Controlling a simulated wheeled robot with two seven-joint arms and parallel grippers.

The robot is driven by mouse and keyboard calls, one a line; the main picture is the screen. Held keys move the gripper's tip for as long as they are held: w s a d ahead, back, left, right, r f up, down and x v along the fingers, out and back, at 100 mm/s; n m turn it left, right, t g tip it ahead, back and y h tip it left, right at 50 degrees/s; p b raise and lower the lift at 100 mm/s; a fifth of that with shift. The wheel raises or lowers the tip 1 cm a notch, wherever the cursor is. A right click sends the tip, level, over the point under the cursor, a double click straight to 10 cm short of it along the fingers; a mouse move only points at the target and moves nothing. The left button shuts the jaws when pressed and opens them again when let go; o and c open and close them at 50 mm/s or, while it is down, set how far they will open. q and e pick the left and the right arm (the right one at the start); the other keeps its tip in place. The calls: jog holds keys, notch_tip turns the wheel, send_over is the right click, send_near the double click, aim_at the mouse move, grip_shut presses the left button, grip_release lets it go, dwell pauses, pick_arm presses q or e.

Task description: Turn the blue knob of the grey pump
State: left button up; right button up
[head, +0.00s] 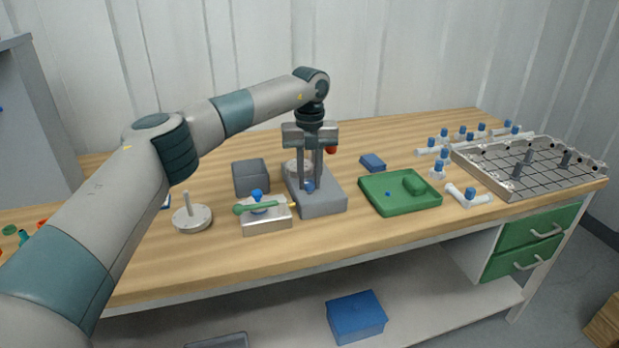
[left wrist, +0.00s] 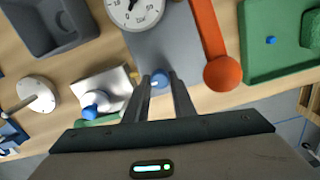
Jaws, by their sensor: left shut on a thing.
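The grey pump (head: 325,203) stands on the wooden bench near its front edge. Its blue knob (head: 309,187) is low on the pump, between my left gripper's fingertips. In the left wrist view the blue knob (left wrist: 160,77) sits between the two fingers, with a round white dial (left wrist: 135,10) above it and an orange lever with a round end (left wrist: 221,73) to its right. My left gripper (head: 309,186) points down from above and is shut on the knob. The fingers hide part of the knob. My right gripper is in neither view.
A silver block with a green-handled, blue-topped part (head: 265,222) stands just left of the pump. A white round base with a post (head: 192,217) and a grey box (head: 250,177) are further left. A green tray (head: 400,206) lies to the right, with a gridded tray (head: 525,185) beyond.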

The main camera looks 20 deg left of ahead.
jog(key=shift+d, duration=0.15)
pick_arm(q)
jog(key=shift+r, duration=0.1)
jog(key=o, duration=0.8)
jog(key=shift+o, duration=1.3)
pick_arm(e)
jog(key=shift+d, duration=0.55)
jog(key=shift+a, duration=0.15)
